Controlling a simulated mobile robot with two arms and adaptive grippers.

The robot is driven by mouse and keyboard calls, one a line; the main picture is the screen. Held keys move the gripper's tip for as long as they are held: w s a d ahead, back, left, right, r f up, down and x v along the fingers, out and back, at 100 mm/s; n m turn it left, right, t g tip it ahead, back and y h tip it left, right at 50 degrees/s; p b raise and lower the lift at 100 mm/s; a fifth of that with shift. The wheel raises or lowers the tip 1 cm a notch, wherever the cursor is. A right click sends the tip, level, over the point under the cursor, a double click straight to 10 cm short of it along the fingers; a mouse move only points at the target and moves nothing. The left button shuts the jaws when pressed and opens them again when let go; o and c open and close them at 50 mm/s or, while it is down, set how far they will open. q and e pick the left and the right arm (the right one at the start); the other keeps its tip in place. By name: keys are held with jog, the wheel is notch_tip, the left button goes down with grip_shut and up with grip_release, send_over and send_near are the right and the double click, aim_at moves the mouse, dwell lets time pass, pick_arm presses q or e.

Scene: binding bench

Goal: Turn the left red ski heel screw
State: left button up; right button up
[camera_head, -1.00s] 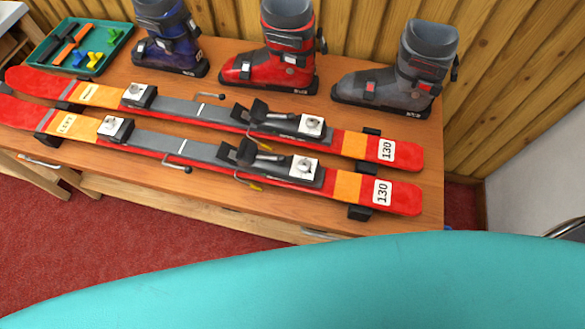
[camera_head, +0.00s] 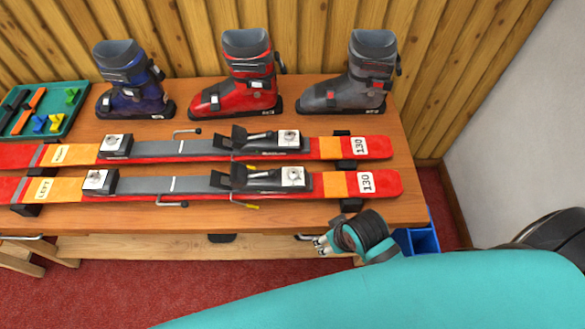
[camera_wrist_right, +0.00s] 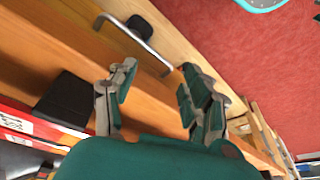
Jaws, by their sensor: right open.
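The left red ski (camera_head: 330,185), with a label reading LEFT on its orange band, lies on the bench in front of a second red ski (camera_head: 325,150). Its heel binding (camera_head: 262,182) carries a white plate with a round metallic screw (camera_head: 292,175). My right gripper (camera_head: 320,245) is beyond the bench's front edge, below and right of that screw, apart from the skis. In the right wrist view the gripper (camera_wrist_right: 158,95) is open and empty, with bench wood and a metal handle beyond its fingers. My left gripper is out of view.
Blue, red and grey boots (camera_head: 245,90) stand behind the skis. A green tray (camera_head: 72,122) with colored pieces is at the left. A blue bin (camera_head: 418,238) stands by the bench's right end. Bare bench top (camera_head: 395,210) shows at the right front.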

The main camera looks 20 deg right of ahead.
jog(key=w+a+r+y, duration=0.1)
jog(key=w+a+r, duration=0.2)
jog(key=w+r, duration=0.1)
jog(key=w+a+r+n+y, duration=0.1)
jog(key=w+a+r, duration=0.2)
jog(key=a+r, duration=0.1)
jog(key=shift+w+a+y, duration=0.25)
jog(key=shift+w+y, duration=0.05)
jog(key=shift+w, duration=0.05)
jog(key=w+a+r+n, duration=0.2)
jog(key=w+a+r, duration=0.2)
jog(key=r, duration=0.2)
notch_tip(320, 180, up, 14)
jog(key=n+g+h, duration=0.1)
jog(key=g+h, duration=0.2)
send_over(293, 172)
notch_tip(293, 172, down, 17)
jog(key=shift+s+r, duration=0.1)
jog(key=shift+s, duration=0.05)
jog(key=shift+p, duration=0.3)
grip_shut()
